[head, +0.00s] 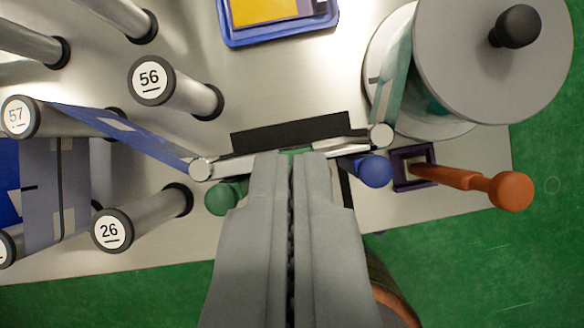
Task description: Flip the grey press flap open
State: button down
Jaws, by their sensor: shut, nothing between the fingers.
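My gripper (290,158) reaches up from the bottom centre of the head view. Its two grey fingers are shut with nothing between them. The fingertips overlap a slanted grey metal piece (236,167), which looks like the press flap, in front of a black slot or plate (290,133). My fingers hide its middle, so I cannot tell whether they touch it or how far it is open. A green knob (222,198) is at the left of the fingertips, and a blue knob (374,171) is at the right.
An orange-handled lever (470,181) sticks out at the right. A large grey reel (480,55) with a black knob is at the upper right. Rollers marked 56 (150,78), 57 (18,116) and 26 (112,231) stand at the left, with blue-grey film (125,132). A blue-framed screen (278,14) is at the top.

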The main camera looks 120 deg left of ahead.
jog(key=shift+w+d+f, duration=0.1)
jog(key=shift+w+f, duration=0.1)
jog(key=shift+f, duration=2)
jog(key=shift+w+d+f, duration=0.1)
jog(key=shift+w+f, duration=0.1)
jog(key=shift+f, duration=2)
jog(key=shift+s+a, duration=0.1)
jog(key=shift+s, duration=0.05)
